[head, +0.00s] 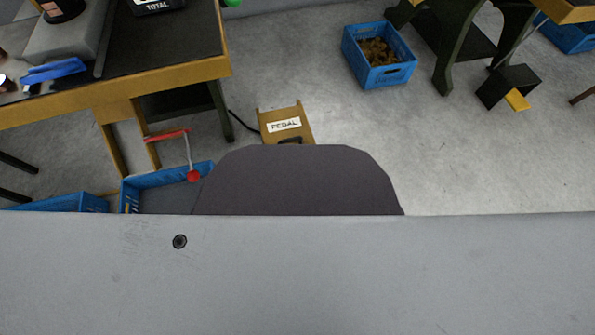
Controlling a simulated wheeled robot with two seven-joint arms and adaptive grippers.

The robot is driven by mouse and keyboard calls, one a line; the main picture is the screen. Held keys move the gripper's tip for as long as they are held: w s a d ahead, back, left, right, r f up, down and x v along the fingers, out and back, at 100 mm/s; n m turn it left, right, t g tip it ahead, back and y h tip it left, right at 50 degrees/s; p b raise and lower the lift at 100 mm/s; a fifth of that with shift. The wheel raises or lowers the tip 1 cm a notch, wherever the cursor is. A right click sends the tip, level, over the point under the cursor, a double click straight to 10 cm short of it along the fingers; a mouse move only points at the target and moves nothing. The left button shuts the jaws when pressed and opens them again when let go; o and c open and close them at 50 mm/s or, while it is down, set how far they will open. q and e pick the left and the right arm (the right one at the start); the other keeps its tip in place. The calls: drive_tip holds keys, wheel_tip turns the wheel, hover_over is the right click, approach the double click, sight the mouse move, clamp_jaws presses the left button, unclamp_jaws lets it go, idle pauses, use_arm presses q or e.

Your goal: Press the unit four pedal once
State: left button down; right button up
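A yellow pedal unit (304,115) with a white label reading PEDAL sits on the grey floor near the middle of the head view. A black cable runs from it to the left, toward the table. A dark handle-like part shows at its near edge, and my own dark body hides what lies below that. No unit number can be read on it. Neither of my grippers shows in the head view.
A workbench (120,88) with a wooden edge stands at the left. A blue crate of copper-coloured scraps (396,77) is on the floor behind the pedal, to the right. Another blue crate (130,196) is at lower left. Floor (480,160) at right is clear.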

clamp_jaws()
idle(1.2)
